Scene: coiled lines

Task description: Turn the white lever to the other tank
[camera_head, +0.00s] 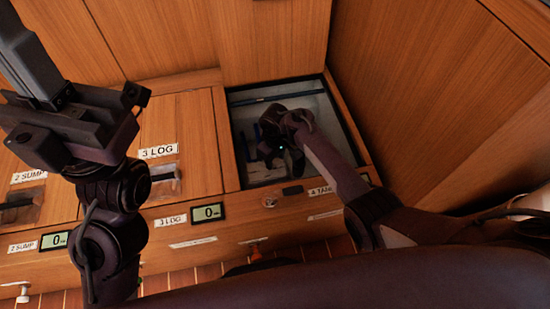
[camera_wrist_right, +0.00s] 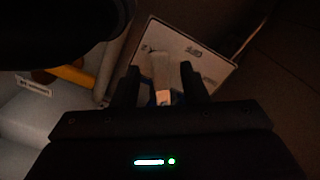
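My right gripper (camera_head: 284,156) reaches down into the open compartment at the centre of the head view. In the right wrist view its two fingers (camera_wrist_right: 158,85) stand apart. The white lever (camera_wrist_right: 161,72) shows between them, in front of a pale plate (camera_wrist_right: 192,52) with small print. I cannot tell whether either finger touches the lever. In the head view my arm and hand hide the lever. My left gripper (camera_head: 38,62) is raised at the upper left, away from the compartment; its opening is unclear.
A yellow handle (camera_wrist_right: 72,75) lies left of the fingers in the wrist view. Closed lids marked 2 SUMP and 3 LOG (camera_head: 158,152) are at left, with small displays (camera_head: 208,212) below.

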